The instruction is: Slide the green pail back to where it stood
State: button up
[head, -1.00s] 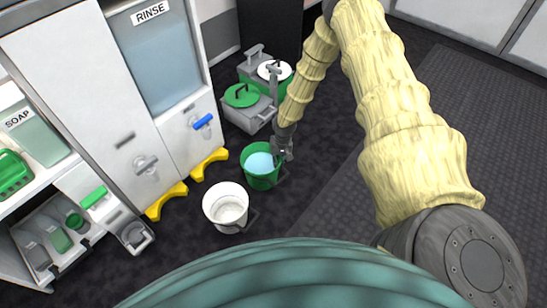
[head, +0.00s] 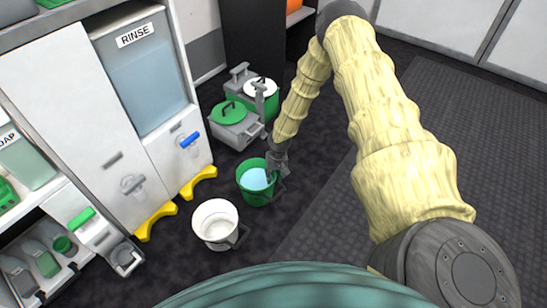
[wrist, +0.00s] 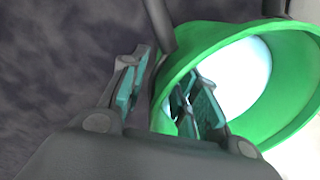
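The green pail (head: 243,187), with pale blue liquid inside, stands on the dark floor in front of the cabinet. Its green rim and wall (wrist: 285,133) fill the right of the wrist view. My gripper (head: 277,170) is at the pail's right far rim. In the wrist view my gripper (wrist: 163,92) straddles the rim: one finger is outside the pail and the other is inside. The fingers are apart, with a gap about the wall. The pail looks upright.
A white pail (head: 216,212) stands close by at the front left. Yellow feet (head: 198,182) jut from the cabinet (head: 165,75) at left. Grey containers with green lids (head: 229,113) stand behind. Open floor and a ribbed mat (head: 450,110) lie to the right.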

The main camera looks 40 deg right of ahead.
jog(key=shift+w+r, duration=0.1)
jog(key=shift+r, duration=0.65)
notch_tip(320, 180, up, 10)
jog(key=d, duration=0.1)
jog(key=shift+s+r, duration=0.25)
dwell(0.5)
jog(key=s+a+f+n+y, duration=0.1)
jog(key=s+a+f, duration=0.3)
jog(key=s+a, duration=0.6)
jog(key=s+a+n+h, duration=0.15)
jog(key=s+a, duration=0.45)
jog(key=s, duration=0.6)
jog(key=s+a+n, duration=0.2)
jog(key=s+a, duration=0.4)
jog(key=s, duration=0.7)
notch_tip(320, 180, up, 38)
jog(key=p, duration=3.7)
jog(key=shift+d+f+p, duration=0.25)
jog(key=shift+p, duration=0.05)
